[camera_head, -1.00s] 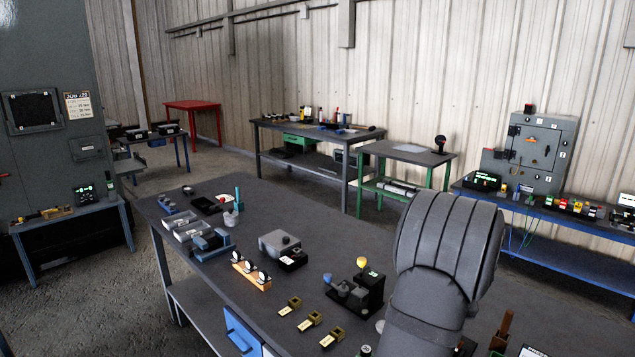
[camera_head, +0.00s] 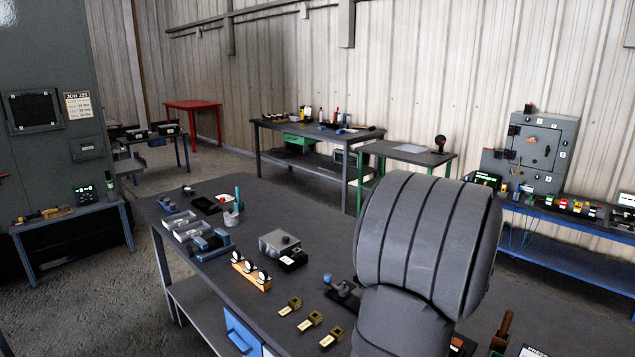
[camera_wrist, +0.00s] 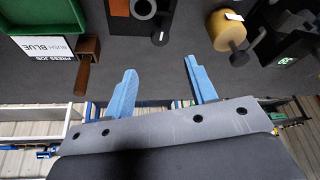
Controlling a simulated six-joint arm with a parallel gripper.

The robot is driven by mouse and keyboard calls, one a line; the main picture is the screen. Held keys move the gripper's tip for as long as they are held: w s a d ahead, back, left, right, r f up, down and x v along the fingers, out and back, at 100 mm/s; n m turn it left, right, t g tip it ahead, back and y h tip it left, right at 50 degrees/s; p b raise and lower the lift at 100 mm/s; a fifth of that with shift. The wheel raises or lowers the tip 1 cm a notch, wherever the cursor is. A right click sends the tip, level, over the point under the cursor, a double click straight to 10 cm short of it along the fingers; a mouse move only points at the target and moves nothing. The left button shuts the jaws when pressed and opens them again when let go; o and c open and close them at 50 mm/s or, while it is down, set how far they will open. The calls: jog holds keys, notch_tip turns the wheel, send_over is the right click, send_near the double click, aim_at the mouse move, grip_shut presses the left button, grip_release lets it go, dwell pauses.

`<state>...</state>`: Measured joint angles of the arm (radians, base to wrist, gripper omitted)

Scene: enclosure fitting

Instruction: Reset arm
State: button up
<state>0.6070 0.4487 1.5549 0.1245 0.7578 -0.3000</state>
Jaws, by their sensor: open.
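My gripper (camera_wrist: 160,70) shows in the wrist view with its two blue fingers spread apart and nothing between them. It hangs over the dark bench top near an edge, apart from the objects there. In the head view my grey arm rises at the right of the dark bench (camera_head: 330,215); the gripper itself does not show there.
In the wrist view, a green tray (camera_wrist: 35,15), a white card (camera_wrist: 40,47), a brown-handled piece (camera_wrist: 84,65), a grey ring (camera_wrist: 143,8) and a yellow cylinder (camera_wrist: 226,30) lie beyond the fingers. In the head view, a grey box (camera_head: 280,241) stands mid-bench.

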notch_tip(320, 180, up, 6)
jog(key=s+n, duration=0.1)
jog(key=n, duration=0.1)
jog(key=shift+s+d+y, duration=0.15)
jog(key=shift+s+y, duration=0.05)
jog(key=shift+y, duration=0.1)
jog(key=shift+o, duration=0.2)
